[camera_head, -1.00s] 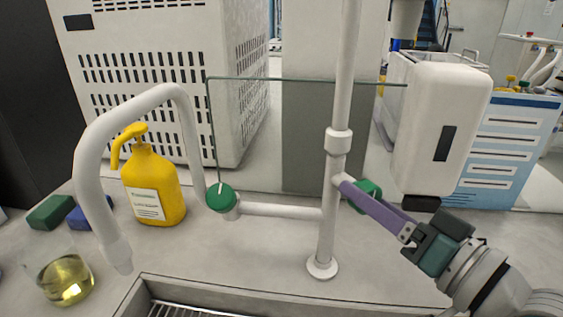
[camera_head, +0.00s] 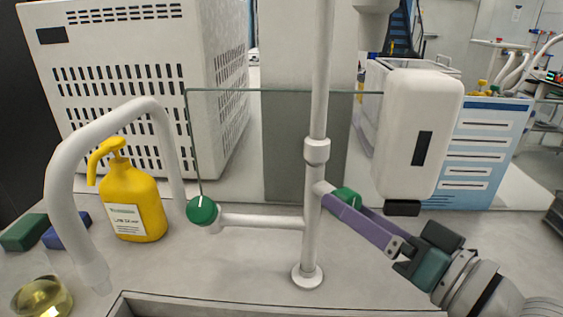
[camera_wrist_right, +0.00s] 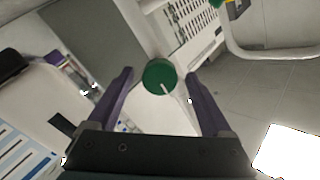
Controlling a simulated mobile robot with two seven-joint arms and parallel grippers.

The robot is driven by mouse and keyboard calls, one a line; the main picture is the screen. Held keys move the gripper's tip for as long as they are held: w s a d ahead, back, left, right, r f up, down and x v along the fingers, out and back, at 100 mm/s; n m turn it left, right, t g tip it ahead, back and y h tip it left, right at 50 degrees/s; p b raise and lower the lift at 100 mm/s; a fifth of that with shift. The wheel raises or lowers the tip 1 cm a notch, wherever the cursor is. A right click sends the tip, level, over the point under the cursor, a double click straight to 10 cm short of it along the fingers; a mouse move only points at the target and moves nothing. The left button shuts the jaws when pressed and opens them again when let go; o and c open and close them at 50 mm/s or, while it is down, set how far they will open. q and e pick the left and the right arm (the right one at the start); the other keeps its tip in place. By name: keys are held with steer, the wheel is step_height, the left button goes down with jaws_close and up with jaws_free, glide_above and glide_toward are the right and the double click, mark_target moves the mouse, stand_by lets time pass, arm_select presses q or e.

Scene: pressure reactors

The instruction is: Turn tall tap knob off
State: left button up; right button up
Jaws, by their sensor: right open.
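A green round knob (camera_head: 345,195) sits on the right side of the tall white tap pipe (camera_head: 315,230), partly hidden behind a purple finger in the head view. The knob also shows in the right wrist view (camera_wrist_right: 160,76), face on, with a white mark slanting to the lower right. My right gripper (camera_head: 338,199) is open, its purple fingers on either side of the knob. In the right wrist view gaps show between the knob and both fingers of the gripper (camera_wrist_right: 159,78). My left gripper is not in view.
A second green knob (camera_head: 202,211) sits at the end of the pipe's left branch. A curved white spout (camera_head: 62,165), yellow pump bottle (camera_head: 135,202) and beaker (camera_head: 42,298) stand left. A white dispenser (camera_head: 415,130) hangs right of the pipe. The sink edge (camera_head: 270,302) is in front.

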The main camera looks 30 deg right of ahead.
steer(key=s+d, duration=0.1)
steer(key=s, duration=0.7)
steer(key=shift+s, duration=0.2)
steer(key=shift+d, duration=0.1)
steer(key=s+a+f+n+g+p, duration=0.1)
steer(key=s+a+f+n+g, duration=0.15)
steer(key=a+g, duration=0.25)
steer(key=s+a+f+n+g, duration=0.1)
steer(key=a+n+g, duration=0.3)
steer(key=a+g, duration=0.15)
steer(key=s+d+r+g+h+p, duration=0.2)
steer(key=s+d+r+g+p, duration=0.15)
steer(key=s, duration=0.25)
step_height(320, 180, up, 36)
steer(key=p, duration=3.5)
steer(key=shift+a+n, duration=0.35)
steer(key=shift+a, duration=0.05)
